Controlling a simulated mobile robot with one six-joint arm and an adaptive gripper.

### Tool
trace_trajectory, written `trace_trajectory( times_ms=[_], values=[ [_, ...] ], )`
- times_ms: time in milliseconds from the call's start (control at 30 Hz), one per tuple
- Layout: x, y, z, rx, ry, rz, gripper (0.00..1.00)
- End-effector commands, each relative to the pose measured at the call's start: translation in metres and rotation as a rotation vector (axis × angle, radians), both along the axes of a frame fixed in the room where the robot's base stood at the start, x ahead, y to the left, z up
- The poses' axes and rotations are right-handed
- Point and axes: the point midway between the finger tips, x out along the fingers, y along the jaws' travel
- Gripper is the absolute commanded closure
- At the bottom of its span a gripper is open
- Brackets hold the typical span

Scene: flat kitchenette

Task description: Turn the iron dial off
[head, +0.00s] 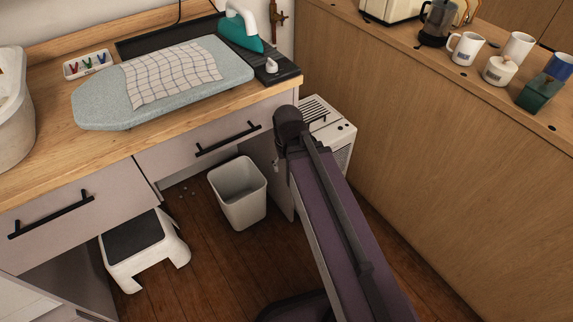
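A teal and white iron (240,30) stands at the back of the counter on a black base (290,74). A small white dial (271,66) sits on the base's front right part, right of the ironing board. Its raised grip shows, but its setting is too small to read. The light blue ironing board (100,104) lies left of the dial with a checked cloth (172,76) on it. My arm rises from the bottom right to a dark joint below the counter's right end. My gripper is not in view.
A small tray with colored pegs (88,65) lies behind the board. Mugs (466,48) and a coffee press (437,22) stand on the right counter (440,130). A white bin (240,192), a step stool (143,248) and a white appliance (343,128) stand below.

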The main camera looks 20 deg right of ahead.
Motion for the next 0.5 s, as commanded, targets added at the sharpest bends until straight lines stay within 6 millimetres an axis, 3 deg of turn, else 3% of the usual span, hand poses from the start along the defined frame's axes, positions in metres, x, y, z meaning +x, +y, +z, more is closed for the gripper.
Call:
trace_trajectory(
  times_ms=[133,500],
  values=[
    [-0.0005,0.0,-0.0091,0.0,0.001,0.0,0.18],
    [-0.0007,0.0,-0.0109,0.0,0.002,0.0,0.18]
  ],
)
